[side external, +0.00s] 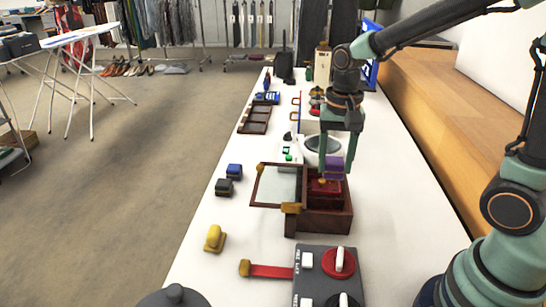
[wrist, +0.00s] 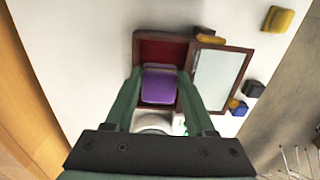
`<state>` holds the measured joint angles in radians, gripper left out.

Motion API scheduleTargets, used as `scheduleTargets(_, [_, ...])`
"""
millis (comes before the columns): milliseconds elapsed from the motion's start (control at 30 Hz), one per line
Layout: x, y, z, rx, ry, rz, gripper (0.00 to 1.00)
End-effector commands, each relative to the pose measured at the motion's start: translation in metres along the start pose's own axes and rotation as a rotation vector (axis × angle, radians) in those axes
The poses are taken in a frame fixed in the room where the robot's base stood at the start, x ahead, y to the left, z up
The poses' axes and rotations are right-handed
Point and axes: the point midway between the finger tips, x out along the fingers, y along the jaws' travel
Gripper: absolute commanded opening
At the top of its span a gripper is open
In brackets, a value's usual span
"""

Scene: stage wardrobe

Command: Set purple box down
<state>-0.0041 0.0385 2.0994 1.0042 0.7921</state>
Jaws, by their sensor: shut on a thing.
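The purple box (wrist: 159,86) is a small rounded block. It is between the two fingers of my gripper (wrist: 158,92) in the wrist view, and the gripper is shut on it. In the side external view the purple box (side external: 334,167) shows at the fingertips of my gripper (side external: 336,172), over a dark red-brown wooden case (side external: 318,222) with a red-lined inside. The case's glass-paned lid (side external: 278,186) stands open toward the left. I cannot tell whether the purple box touches the case.
Blue (side external: 234,171), black (side external: 224,187) and yellow (side external: 214,238) blocks lie left of the case. A grey control panel (side external: 325,275) with a red dial is in front. A round mirror-like item (side external: 322,144) stands behind.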

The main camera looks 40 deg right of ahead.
Motion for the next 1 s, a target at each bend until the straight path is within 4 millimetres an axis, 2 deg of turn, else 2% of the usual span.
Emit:
scheduleTargets(100, [0.032,0.001,0.001,-0.001,-0.006,0.006,0.01])
scheduleTargets(333, [0.081,0.001,0.001,-0.002,-0.004,0.004,0.01])
scheduleTargets(567, [0.1,0.0,0.0,-0.002,0.0,0.0,0.01])
scheduleTargets(800, [0.129,0.0,0.0,-0.003,-0.003,0.003,0.01])
scheduleTargets(1000, [0.137,-0.001,0.0,-0.002,0.001,-0.001,0.01])
